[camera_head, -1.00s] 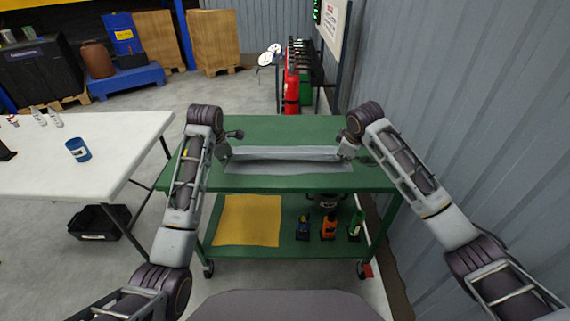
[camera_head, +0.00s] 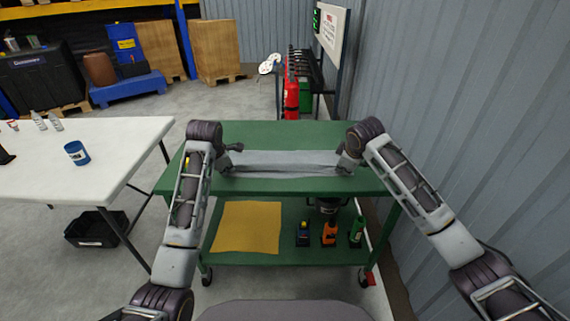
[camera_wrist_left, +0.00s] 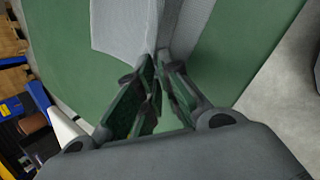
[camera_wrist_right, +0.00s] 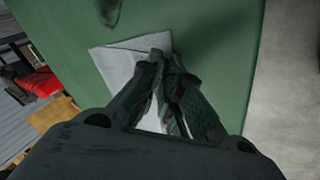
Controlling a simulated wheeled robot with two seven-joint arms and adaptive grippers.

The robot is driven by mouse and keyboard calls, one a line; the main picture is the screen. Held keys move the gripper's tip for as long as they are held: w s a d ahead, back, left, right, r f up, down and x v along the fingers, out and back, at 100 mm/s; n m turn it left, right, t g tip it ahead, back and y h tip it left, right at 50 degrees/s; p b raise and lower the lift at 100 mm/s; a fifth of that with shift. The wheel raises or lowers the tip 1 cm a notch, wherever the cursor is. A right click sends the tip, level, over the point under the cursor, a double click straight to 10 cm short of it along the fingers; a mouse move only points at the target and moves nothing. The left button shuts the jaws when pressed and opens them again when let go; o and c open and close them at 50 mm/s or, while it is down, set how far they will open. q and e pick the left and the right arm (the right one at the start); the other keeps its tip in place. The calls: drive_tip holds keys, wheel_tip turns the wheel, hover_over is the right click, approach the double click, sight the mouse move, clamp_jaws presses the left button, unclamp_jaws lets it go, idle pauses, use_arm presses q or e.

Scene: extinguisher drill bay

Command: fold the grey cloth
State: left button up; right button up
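The grey cloth (camera_head: 285,158) lies on the green top of the cart, a wide strip with a raised crease along its near part. My left gripper (camera_head: 224,168) is at the cloth's left end, and my right gripper (camera_head: 347,163) is at its right end. In the left wrist view the fingertips (camera_wrist_left: 158,62) are together on the cloth's edge (camera_wrist_left: 125,25). In the right wrist view the fingertips (camera_wrist_right: 163,62) are together on the cloth's corner (camera_wrist_right: 115,62). The fingers partly hide the pinched edges.
The green cart top (camera_head: 280,134) is clear behind the cloth. Its lower shelf holds a yellow cloth (camera_head: 246,228) and several small bottles and tools. A corrugated wall (camera_head: 470,110) is close on the right.

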use_arm(q)
drive_tip(key=o, duration=0.6)
use_arm(e)
drive_tip(key=o, duration=0.6)
